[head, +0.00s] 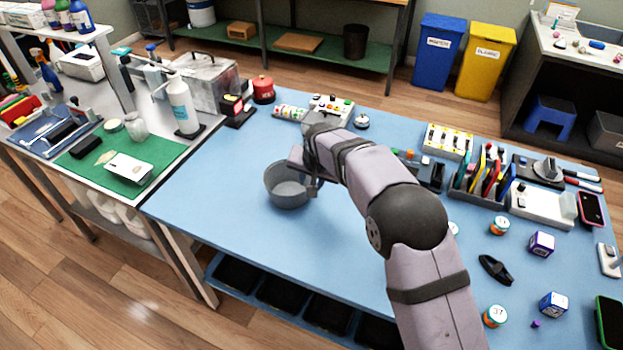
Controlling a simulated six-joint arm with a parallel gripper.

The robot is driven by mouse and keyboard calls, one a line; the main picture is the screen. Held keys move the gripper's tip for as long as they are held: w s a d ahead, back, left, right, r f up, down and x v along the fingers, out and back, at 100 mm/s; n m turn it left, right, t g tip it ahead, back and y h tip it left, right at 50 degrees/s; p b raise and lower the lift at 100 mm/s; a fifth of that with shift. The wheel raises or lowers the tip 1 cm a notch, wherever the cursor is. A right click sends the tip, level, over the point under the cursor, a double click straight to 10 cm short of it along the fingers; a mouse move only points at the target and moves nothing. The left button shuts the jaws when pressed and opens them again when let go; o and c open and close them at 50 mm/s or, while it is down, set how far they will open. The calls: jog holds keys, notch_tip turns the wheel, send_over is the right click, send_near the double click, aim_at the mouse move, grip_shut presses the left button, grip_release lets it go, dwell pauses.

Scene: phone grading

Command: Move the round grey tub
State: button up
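The round grey tub (288,190) is an open, empty-looking bowl shape near the middle left of the blue table. It looks upright. My gripper (310,180) is at the tub's right side, next to its wall and rim. The arm reaches in from the lower right, and its links hide part of the gripper. I cannot tell whether the fingers are closed on the tub wall, or whether the tub rests on the table or is slightly raised.
The blue table (225,225) is clear left of and in front of the tub. A control box with buttons (330,107) and a red round pot (263,90) stand behind. A green mat (165,158) lies on the left bench. Tools and small jars fill the right side.

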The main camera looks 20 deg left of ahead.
jog(key=shift+p+x, duration=0.95)
jog(key=shift+x, duration=2.35)
grip_shut()
